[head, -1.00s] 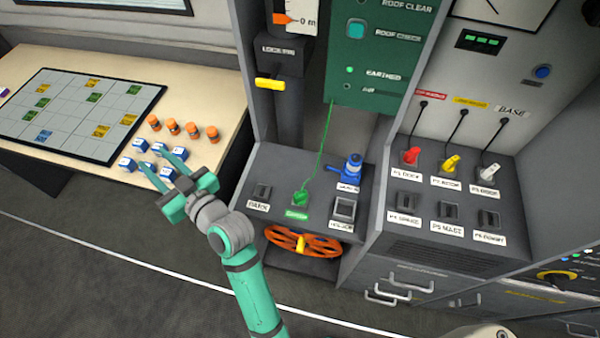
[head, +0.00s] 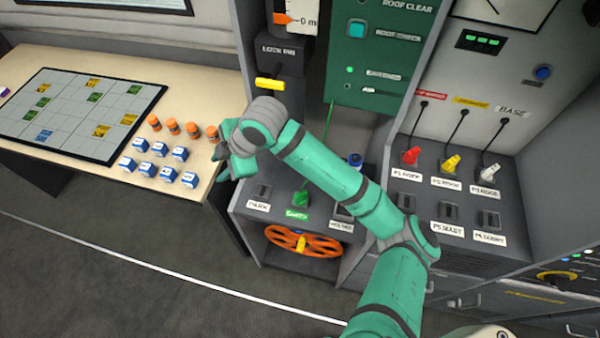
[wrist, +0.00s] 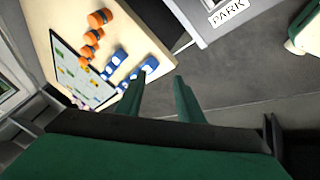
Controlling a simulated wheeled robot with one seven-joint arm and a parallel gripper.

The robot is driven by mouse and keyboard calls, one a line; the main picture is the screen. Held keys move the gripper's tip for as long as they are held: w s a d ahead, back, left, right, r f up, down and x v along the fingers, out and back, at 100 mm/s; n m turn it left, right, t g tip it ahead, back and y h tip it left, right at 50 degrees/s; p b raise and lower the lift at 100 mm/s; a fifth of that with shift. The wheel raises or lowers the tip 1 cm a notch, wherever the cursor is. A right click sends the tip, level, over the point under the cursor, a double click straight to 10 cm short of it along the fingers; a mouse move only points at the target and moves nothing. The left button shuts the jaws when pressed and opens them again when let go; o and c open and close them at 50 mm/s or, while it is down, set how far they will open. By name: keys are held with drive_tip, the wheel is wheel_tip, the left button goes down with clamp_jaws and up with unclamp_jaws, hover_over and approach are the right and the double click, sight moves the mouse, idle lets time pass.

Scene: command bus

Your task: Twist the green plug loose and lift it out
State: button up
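The green plug (head: 300,198) sits in its socket on the sloped console, above a green label. Its thin green cord runs up to the green panel, partly hidden behind my arm. My gripper (head: 219,158) is to the left of the plug, apart from it, by the right edge of the beige table. In the wrist view my gripper's two fingers (wrist: 160,85) are spread with nothing between them. The plug is not visible in the wrist view.
Several orange cylinders (head: 172,125) and blue blocks (head: 160,148) stand on the table (head: 215,95) close to my gripper. A yellow-handled lever (head: 270,84) is above the console. An orange wheel (head: 282,238) is below the plug. Red, yellow and white plugs stand at right.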

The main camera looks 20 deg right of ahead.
sight(300, 193)
drive_tip(key=s+d+g+h, duration=0.1)
drive_tip(key=s+d, duration=0.1)
drive_tip(key=d, duration=0.4)
drive_tip(key=s+d+f+g+h, duration=0.1)
drive_tip(key=s+d+h, duration=0.1)
drive_tip(key=d, duration=0.4)
drive_tip(key=s+d+f+n+g+h, duration=0.1)
drive_tip(key=s+d+h, duration=0.1)
drive_tip(key=d, duration=0.4)
drive_tip(key=shift+s+d+f+g, duration=0.1)
drive_tip(key=shift+s+f+g, duration=0.1)
drive_tip(key=shift+s+g, duration=0.35)
drive_tip(key=shift+s+d, duration=0.1)
drive_tip(key=shift+s, duration=0.2)
wheel_tip(300, 193, down, 11)
drive_tip(key=shift+s+r, duration=0.1)
drive_tip(key=shift+r, duration=0.05)
drive_tip(key=c, duration=0.8)
